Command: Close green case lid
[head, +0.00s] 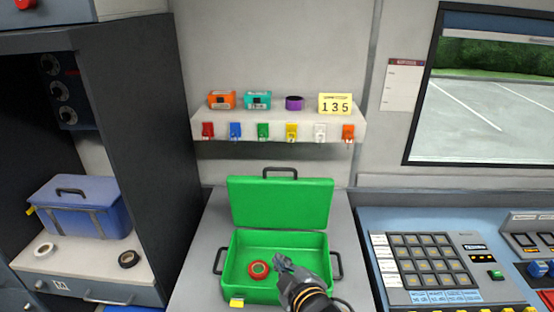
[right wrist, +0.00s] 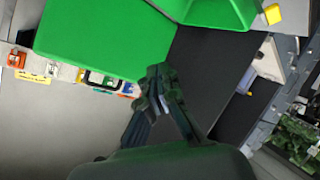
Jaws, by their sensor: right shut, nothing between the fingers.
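The green case (head: 245,288) stands on a grey counter with its lid (head: 280,203) open and raised upright at the back. A red round item (head: 258,269) lies inside the case. My right gripper (head: 281,262) is shut and empty, and in the head view it appears over the case interior, in front of the lid. In the right wrist view the gripper (right wrist: 155,80) shows with its fingertips together, close to the edge of a large green panel (right wrist: 105,35). I cannot tell whether it touches the green surface. My left gripper is not in view.
A shelf (head: 278,121) behind the case holds small boxes, a purple roll and a yellow 135 sign. A blue case (head: 80,215) sits in the dark cabinet at left. A control panel (head: 425,265) with a keypad is at right.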

